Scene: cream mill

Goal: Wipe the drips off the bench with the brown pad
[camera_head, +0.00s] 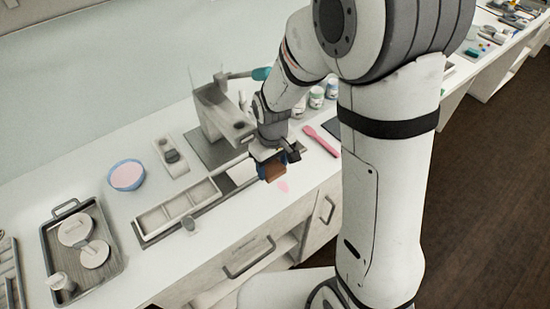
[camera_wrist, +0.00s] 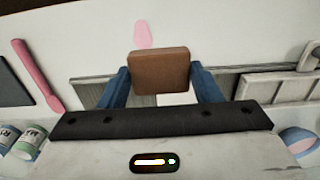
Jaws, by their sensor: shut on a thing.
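My gripper (camera_wrist: 160,88) is shut on the brown pad (camera_wrist: 159,71), with its blue fingers on either side of it. In the head view the brown pad (camera_head: 271,172) is near the front edge of the white bench (camera_head: 232,225). A pink drip (camera_head: 283,186) lies on the bench just beyond the pad, toward the front edge. I cannot tell whether the pad touches the bench.
A pink spatula (camera_head: 321,141) lies to the right, with several jars (camera_head: 316,97) behind it. A divided grey tray (camera_head: 178,207) is left of my gripper, and a grey machine (camera_head: 222,110) stands behind. A blue bowl (camera_head: 126,175) and a dark tray (camera_head: 112,268) are farther left.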

